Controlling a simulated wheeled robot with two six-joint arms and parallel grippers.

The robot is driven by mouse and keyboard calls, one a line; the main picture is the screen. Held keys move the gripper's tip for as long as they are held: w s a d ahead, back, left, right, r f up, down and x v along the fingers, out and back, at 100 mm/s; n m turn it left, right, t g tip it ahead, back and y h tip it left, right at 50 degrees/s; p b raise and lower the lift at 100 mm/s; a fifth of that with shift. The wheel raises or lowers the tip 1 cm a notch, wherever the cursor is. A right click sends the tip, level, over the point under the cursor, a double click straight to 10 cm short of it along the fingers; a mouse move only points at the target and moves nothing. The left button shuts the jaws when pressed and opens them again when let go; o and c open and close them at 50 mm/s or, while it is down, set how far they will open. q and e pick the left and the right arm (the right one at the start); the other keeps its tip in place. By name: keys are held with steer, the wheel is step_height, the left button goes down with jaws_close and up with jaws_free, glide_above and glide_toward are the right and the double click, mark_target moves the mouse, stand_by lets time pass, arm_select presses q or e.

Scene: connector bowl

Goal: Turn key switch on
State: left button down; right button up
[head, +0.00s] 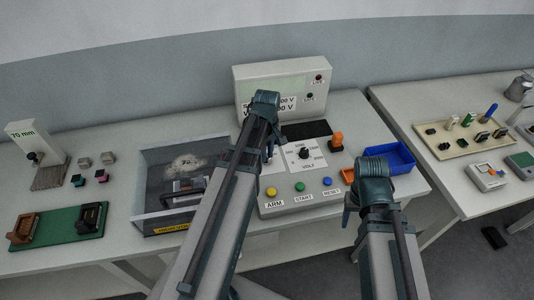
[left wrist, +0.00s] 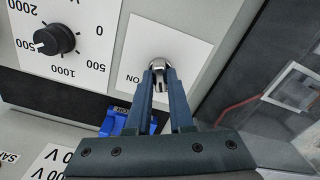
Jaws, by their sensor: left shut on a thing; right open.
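The key switch (left wrist: 157,64) is a small round metal part on a white plate with an ON label, on the sloped front of the grey test box (head: 290,208). My left gripper (left wrist: 158,78) is shut on its key, with the two blue-grey fingers close together at the metal barrel. The fingers hide most of the key, so I cannot tell its exact angle. In the head view my left arm hides most of the switch. My right gripper (head: 374,166) is above the table right of the box; its fingers are mostly hidden behind its wrist.
A black VOLT knob (head: 304,152) sits right of the switch in the head view. Yellow, green and blue buttons line the box front. An orange lever (head: 336,140) and blue bin (head: 387,158) are to the right. A grey tray (head: 142,200) lies left.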

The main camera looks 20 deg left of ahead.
arm_select(q)
steer(key=m, duration=1.3)
steer(key=shift+m, duration=0.4)
stand_by(0.4)
steer(key=c, duration=0.8)
jaws_free()
steer(key=shift+r, duration=0.1)
step_height(320, 180, up, 14)
steer(key=p, duration=1.4)
steer(key=shift+f, duration=0.2)
